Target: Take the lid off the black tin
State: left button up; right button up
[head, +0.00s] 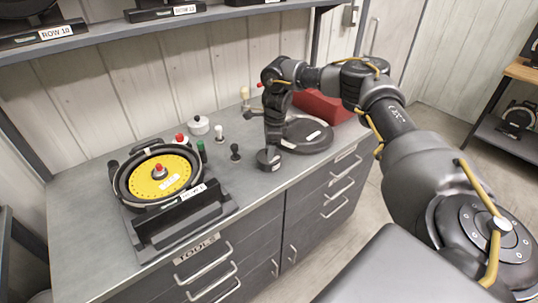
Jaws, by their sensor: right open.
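A small round black tin (268,161) stands on the grey workbench, near its front edge. My right gripper (273,143) points down directly above the tin, at or very near its top. The fingers are dark and small here, and I cannot tell whether they touch the lid. The right gripper is open. The lid cannot be told apart from the tin's body at this size. My left gripper is not in view.
A seed meter with a yellow disc (155,177) sits in a black stand to the left. A white pot (198,125) and several small knobbed pieces stand between. A black round cover (306,134) and a red box (325,107) lie to the right. A shelf (150,28) hangs above.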

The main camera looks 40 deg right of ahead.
jog(key=shift+c, duration=0.5)
grip_shut()
jog(key=shift+r, duration=0.15)
